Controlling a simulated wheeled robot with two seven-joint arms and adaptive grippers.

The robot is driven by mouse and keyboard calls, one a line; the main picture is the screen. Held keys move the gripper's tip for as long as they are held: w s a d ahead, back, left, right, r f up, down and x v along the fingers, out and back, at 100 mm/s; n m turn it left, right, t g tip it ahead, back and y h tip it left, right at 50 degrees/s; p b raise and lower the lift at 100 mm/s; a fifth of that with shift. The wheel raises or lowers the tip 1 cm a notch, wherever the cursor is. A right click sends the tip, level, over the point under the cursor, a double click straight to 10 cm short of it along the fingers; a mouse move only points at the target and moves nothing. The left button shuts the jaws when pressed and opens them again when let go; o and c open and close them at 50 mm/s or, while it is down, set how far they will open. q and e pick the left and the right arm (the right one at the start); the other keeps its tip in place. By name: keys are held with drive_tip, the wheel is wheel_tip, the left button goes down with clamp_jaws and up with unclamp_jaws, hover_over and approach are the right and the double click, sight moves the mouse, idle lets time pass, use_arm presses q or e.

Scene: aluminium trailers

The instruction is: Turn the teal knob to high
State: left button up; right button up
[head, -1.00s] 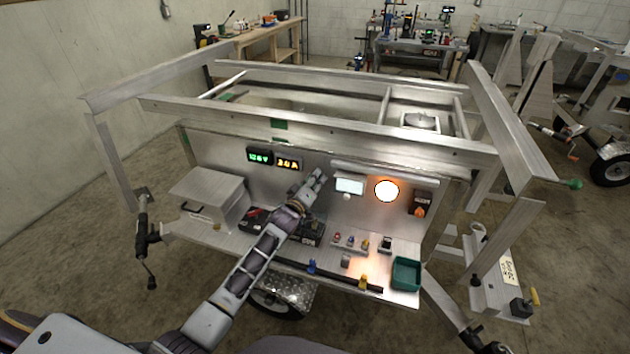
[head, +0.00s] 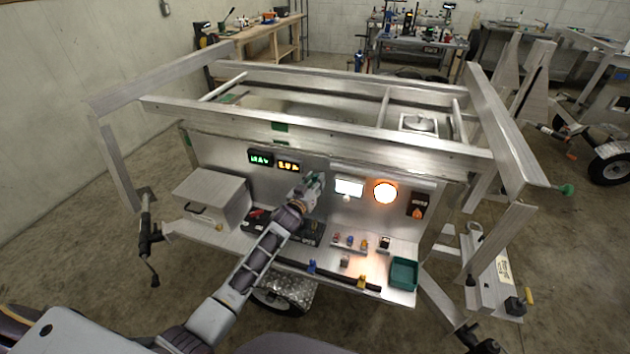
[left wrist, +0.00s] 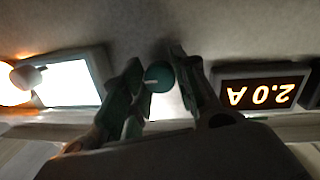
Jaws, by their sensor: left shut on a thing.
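The teal knob (left wrist: 158,76) is on the grey panel (left wrist: 205,30), between the two fingers of my left gripper (left wrist: 160,84) in the left wrist view. The gripper is shut on it. A short white mark on the knob points roughly left in that view. In the head view my left gripper (head: 313,181) is against the upright panel, between the amber display and the lit white screen, and it hides the knob. The amber display (left wrist: 262,95) shows upside down in the left wrist view and reads 2.0 A. My right gripper is not in view.
The lit white screen (head: 349,187), round orange lamp (head: 385,192) and black switch box with an orange knob (head: 418,206) are to the right. A metal box (head: 208,198) stands left. Small parts and a green bin (head: 404,273) are on the shelf below. A frame beam (head: 330,133) runs above.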

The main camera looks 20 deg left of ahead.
use_arm(q)
drive_tip(key=shift+d+m+t+y+b, duration=0.15)
drive_tip(key=shift+m+y+b, duration=0.5)
drive_tip(key=shift+m, duration=4)
drive_tip(key=shift+a+m+t+y+b, duration=0.2)
drive_tip(key=shift+m+y+b, duration=0.5)
drive_tip(key=shift+m, duration=4)
drive_tip(key=shift+d+m+t+y+b, duration=0.25)
drive_tip(key=shift+m+y+b, duration=0.4)
drive_tip(key=shift+m, duration=4)
drive_tip(key=o, duration=1)
